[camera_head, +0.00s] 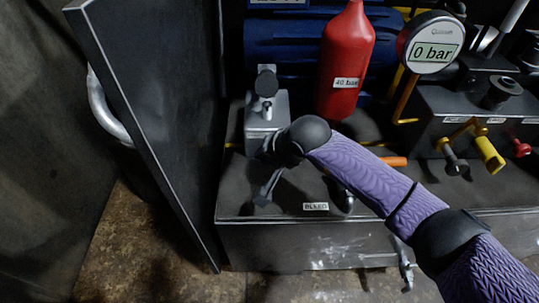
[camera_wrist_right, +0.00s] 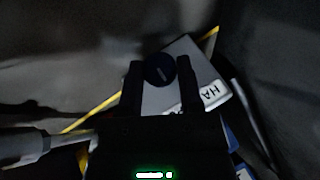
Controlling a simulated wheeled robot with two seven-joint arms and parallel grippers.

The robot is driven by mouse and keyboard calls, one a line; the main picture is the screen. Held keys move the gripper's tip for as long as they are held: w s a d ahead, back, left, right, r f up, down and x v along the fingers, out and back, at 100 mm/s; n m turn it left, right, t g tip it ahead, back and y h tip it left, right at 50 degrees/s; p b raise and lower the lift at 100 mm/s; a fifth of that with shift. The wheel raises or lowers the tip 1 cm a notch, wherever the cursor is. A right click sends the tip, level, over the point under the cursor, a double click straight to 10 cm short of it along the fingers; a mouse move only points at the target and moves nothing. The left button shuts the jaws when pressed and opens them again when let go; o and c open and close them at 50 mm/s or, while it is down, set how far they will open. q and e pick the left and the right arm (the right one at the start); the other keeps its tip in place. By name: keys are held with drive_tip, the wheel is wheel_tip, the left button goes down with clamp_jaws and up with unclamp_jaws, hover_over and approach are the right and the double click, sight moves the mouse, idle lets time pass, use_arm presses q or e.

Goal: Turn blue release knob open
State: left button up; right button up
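The round dark blue knob (camera_wrist_right: 160,70) sits by a pale grey plate in the right wrist view. It shows between the two black fingers of my right gripper (camera_wrist_right: 160,64), filling most of the gap. The fingers stand apart on either side of it; I cannot tell whether they touch it. In the head view my right arm reaches in from the lower right, and its dark wrist is in front of the grey valve block (camera_head: 266,118). The blue knob cannot be made out there. My left gripper is not in view.
A red bottle (camera_head: 346,60) labelled 40 bar stands behind my wrist. A gauge (camera_head: 431,43) reads 0 bar. A yellow handle (camera_head: 489,154) and a red knob (camera_head: 521,148) are at right. A dark panel (camera_head: 150,130) stands close on the left.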

clamp_jaws()
drive_tip(key=y, duration=0.2)
drive_tip(key=shift+d+f+m+y, duration=0.2)
drive_tip(key=shift+d+m+y, duration=0.1)
drive_tip(key=shift+m+y, duration=0.1)
drive_tip(key=shift+m+t+y, duration=0.3)
drive_tip(key=shift+m+y, duration=0.1)
drive_tip(key=shift+y, duration=0.8)
drive_tip(key=o, duration=0.6)
unclamp_jaws()
